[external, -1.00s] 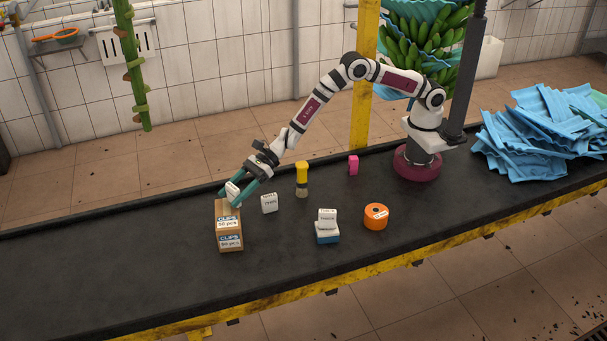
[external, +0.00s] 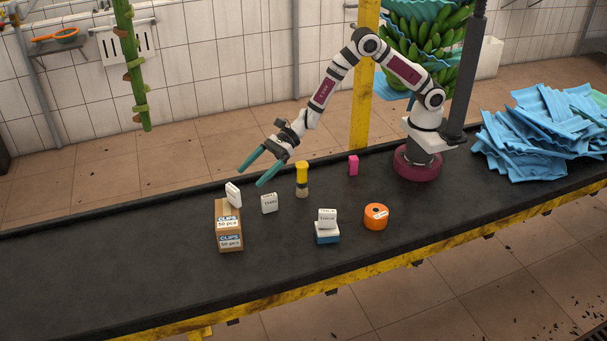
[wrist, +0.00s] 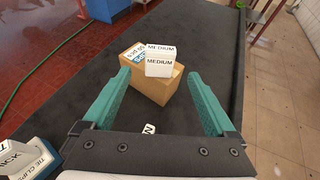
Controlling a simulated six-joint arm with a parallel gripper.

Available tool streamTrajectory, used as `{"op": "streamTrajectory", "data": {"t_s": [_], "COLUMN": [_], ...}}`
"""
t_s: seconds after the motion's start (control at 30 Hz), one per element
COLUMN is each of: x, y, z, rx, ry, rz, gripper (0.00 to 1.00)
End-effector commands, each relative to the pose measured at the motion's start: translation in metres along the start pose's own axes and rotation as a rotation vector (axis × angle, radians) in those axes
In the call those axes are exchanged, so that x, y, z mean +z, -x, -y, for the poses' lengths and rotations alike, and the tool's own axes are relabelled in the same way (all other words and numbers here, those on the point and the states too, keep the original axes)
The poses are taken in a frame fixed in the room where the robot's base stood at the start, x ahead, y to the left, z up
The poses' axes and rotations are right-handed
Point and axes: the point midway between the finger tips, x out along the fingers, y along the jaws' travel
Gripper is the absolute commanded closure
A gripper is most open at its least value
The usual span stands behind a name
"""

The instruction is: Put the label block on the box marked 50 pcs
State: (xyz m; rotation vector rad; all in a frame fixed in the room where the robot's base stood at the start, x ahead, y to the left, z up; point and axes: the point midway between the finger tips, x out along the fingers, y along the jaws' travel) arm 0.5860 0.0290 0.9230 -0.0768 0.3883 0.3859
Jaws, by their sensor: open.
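The cardboard box marked CLIPS 50 pcs (external: 229,232) stands on the black table at the left; it also shows in the wrist view (wrist: 152,88). The white label block (external: 233,194) rests on top of it near the right back corner in the external view, looking slightly tilted. In the wrist view the block (wrist: 160,63) reads MEDIUM on two faces. My gripper (external: 250,177) is open and empty, apart from the block, above and to its right. In the wrist view its teal fingers (wrist: 157,76) are spread, with the box ahead between them.
A white block marked THIN (external: 269,204) stands right of the box. A yellow-topped brush-like item (external: 302,180), a pink block (external: 353,165), an orange roll (external: 376,217) and a THICK block (external: 327,217) on a blue-and-white box (external: 327,237) lie farther right. The table's left end is clear.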

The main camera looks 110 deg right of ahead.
Motion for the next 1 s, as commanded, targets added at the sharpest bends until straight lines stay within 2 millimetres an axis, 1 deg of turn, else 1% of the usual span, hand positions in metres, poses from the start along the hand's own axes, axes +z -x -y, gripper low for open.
{"op": "streamTrajectory", "data": {"t_s": [0.03,0.13,0.2,0.3,0.37,0.43,0.47,0.5,0.53,0.57,0.6,0.63,0.67,0.7,0.73,0.77,0.8,0.83,0.9,1.0], "x": [0.001,0.0,0.0,0.0,0.004,0.025,0.039,0.057,0.067,0.072,0.068,0.059,0.047,0.025,0.008,-0.009,-0.03,-0.043,-0.065,-0.08], "y": [0.011,0.026,0.032,0.034,0.036,0.048,0.059,0.081,0.103,0.13,0.169,0.2,0.231,0.27,0.296,0.321,0.348,0.366,0.396,0.418], "z": [0.001,0.001,0.0,0.0,-0.004,-0.028,-0.047,-0.081,-0.11,-0.14,-0.176,-0.198,-0.214,-0.227,-0.231,-0.23,-0.225,-0.218,-0.202,-0.184], "rx": [-0.002,-0.001,-0.001,0.0,0.014,0.092,0.154,0.263,0.358,0.462,0.6,0.699,0.792,0.907,0.982,1.048,1.122,1.167,1.242,1.292], "ry": [0.0,-0.001,0.0,0.001,0.017,0.111,0.187,0.321,0.44,0.57,0.753,0.888,1.02,1.186,1.303,1.409,1.536,1.615,1.759,1.862], "rz": [0.001,0.001,0.0,0.0,0.004,0.026,0.041,0.061,0.074,0.08,0.077,0.065,0.043,0.001,-0.039,-0.084,-0.15,-0.2,-0.306,-0.403], "gripper": [0.08,0.08,0.08,0.08,0.08,0.08,0.08,0.08,0.08,0.08,0.08,0.08,0.08,0.08,0.08,0.08,0.08,0.08,0.08,0.08]}}
